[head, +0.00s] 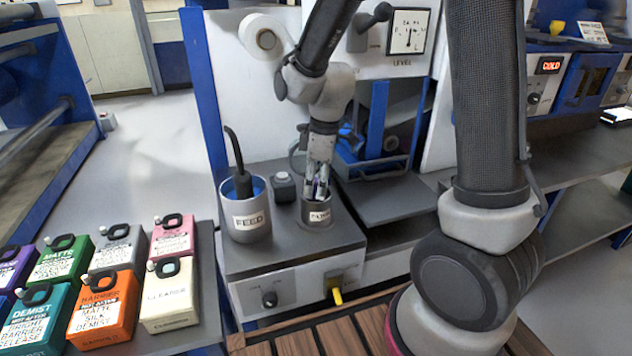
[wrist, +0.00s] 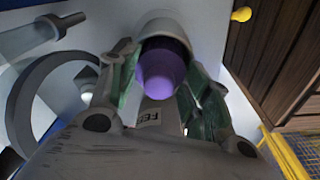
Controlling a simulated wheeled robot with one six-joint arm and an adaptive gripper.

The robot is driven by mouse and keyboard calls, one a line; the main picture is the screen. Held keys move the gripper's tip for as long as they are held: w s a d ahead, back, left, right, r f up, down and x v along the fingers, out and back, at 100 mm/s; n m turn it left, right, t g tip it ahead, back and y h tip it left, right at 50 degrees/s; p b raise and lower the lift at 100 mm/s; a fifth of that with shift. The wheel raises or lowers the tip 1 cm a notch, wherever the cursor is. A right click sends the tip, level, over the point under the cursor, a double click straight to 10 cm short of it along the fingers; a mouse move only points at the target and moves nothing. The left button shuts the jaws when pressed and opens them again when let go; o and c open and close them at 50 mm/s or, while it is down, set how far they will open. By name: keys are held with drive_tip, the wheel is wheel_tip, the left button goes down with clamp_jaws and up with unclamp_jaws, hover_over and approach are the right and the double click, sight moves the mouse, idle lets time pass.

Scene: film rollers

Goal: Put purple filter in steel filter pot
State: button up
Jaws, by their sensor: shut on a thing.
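The steel filter pot (head: 318,215) is a small grey cup with a label, standing on the grey-topped bench unit in the head view. My gripper (head: 318,180) points down at its mouth, with the fingertips at or just inside the rim. In the wrist view my gripper (wrist: 160,85) is shut on the purple filter (wrist: 163,68), a purple cylinder between the green-sided fingers. A grey rounded rim shows around the filter's far end. The filter is mostly hidden by the fingers in the head view, and I cannot tell how deep it sits or whether it touches the pot.
A larger FEED pot (head: 250,218) with a dark handle stands left of the filter pot, with a small dark knob block (head: 285,187) between and behind them. Labelled bottles (head: 105,308) fill the left bench.

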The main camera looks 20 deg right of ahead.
drive_tip(key=o, duration=1.1)
drive_tip(key=shift+f, duration=0.1)
wheel_tip(320, 180, up, 11)
drive_tip(key=d, duration=0.1)
drive_tip(key=s+d+r+m+t, duration=0.1)
drive_tip(key=s+d+r+m, duration=0.1)
drive_tip(key=s+d+m, duration=0.2)
drive_tip(key=s+d+r+m+t, duration=0.1)
drive_tip(key=s+d+r+m, duration=0.2)
drive_tip(key=s+d+m, duration=0.2)
drive_tip(key=s+d+r+m+t+h, duration=0.1)
drive_tip(key=s+d+m, duration=0.3)
drive_tip(key=s, duration=0.6)
drive_tip(key=shift+d+r+t, duration=0.3)
drive_tip(key=shift+d+r, duration=0.15)
drive_tip(key=shift+r, duration=0.2)
